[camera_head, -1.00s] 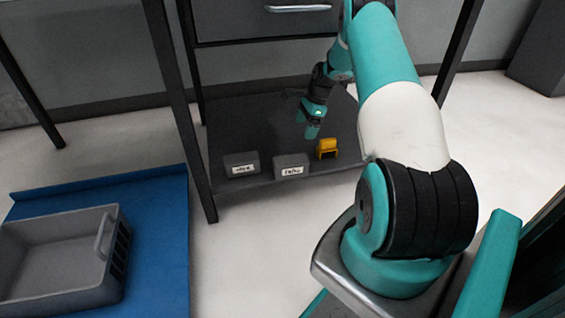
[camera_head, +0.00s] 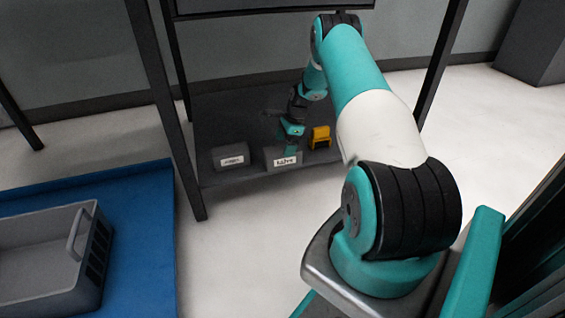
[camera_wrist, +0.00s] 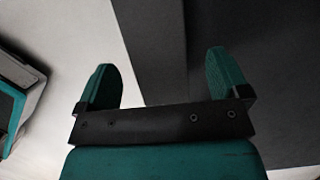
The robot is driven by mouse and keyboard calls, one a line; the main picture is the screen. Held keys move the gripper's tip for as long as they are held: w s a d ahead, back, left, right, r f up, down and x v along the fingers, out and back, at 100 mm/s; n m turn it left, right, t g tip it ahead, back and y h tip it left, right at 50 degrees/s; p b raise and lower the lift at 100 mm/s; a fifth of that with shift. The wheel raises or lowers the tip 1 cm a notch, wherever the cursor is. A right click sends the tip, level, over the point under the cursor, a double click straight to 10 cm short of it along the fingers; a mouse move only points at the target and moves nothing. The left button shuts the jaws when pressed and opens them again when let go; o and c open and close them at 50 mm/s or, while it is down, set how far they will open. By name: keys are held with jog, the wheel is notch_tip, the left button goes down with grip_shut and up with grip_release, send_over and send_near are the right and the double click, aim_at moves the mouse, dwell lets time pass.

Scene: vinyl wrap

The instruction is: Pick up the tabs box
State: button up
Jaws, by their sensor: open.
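Two small grey boxes with white labels stand side by side on the dark lower shelf (camera_head: 235,112) in the head view. The left box (camera_head: 230,150) and the right box (camera_head: 272,158) have print too blurred to read for sure, so I cannot tell which is the tabs box. My gripper (camera_head: 291,142) is at the right box, its fingers overlapping the box's upper part in the picture; contact cannot be told. In the wrist view my gripper (camera_wrist: 163,82) is open, with dark grey surfaces and pale floor beyond the fingers. No label shows there.
A yellow object (camera_head: 319,138) stands just right of the right box. Dark rack legs (camera_head: 165,100) frame the shelf. A grey bin (camera_head: 40,285) sits on a blue surface (camera_head: 150,220) at the left. Pale floor (camera_head: 240,240) lies in front of the shelf.

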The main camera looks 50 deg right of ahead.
aim_at(274, 159)
jog(key=b+x, duration=0.4)
jog(key=x, duration=0.1)
jog(key=shift+s, duration=0.15)
jog(key=shift+a+r, duration=0.1)
jog(key=shift+c, duration=0.4)
jog(key=c, duration=1)
